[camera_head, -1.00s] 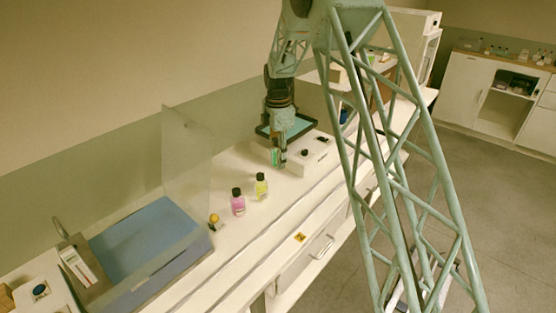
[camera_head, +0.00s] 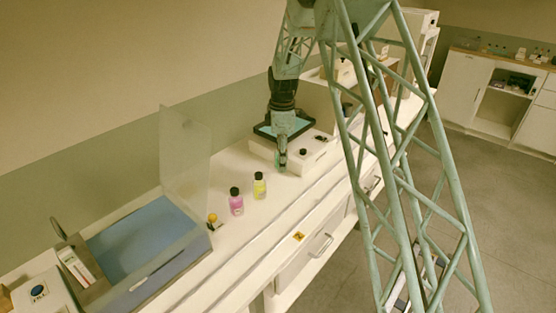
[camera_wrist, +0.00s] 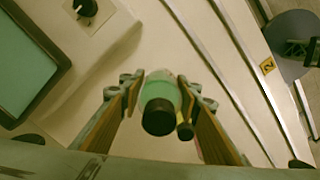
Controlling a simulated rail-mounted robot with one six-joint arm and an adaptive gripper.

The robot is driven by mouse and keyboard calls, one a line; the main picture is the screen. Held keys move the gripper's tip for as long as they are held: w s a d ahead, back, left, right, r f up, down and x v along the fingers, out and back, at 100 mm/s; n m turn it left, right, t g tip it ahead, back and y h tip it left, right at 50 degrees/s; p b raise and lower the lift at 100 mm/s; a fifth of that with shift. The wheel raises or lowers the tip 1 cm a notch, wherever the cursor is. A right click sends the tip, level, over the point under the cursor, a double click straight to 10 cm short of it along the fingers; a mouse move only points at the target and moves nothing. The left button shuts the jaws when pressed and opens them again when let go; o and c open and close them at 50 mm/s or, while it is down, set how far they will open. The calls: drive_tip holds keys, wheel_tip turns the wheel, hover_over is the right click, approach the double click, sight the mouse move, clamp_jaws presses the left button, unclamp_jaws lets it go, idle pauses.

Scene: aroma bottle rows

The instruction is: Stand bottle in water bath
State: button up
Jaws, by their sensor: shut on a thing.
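My gripper (camera_head: 281,161) is shut on a green bottle with a dark cap, low over the bench. The green bottle (camera_wrist: 161,88) shows between the two fingers in the wrist view, cap toward the camera; in the head view the fingers mostly hide it. I cannot tell whether its base touches the bench. The water bath (camera_head: 192,262), with a blue inside and a raised clear lid (camera_head: 185,150), stands at the left end of the bench, well apart from my gripper.
A pink bottle (camera_head: 236,204) and a yellow bottle (camera_head: 259,187) stand upright between my gripper and the bath. A small yellow-topped item (camera_head: 213,219) is beside the bath. A white device with a knob (camera_head: 303,152) is close to the right of my gripper.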

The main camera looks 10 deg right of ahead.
drive_tip(key=s+d+m, duration=0.5)
drive_tip(key=s+m, duration=0.6)
drive_tip(key=m, duration=0.4)
drive_tip(key=shift+s+f+m, duration=0.2)
drive_tip(key=shift+f+m, duration=0.2)
drive_tip(key=shift+f, duration=0.05)
drive_tip(key=shift+d, duration=0.1)
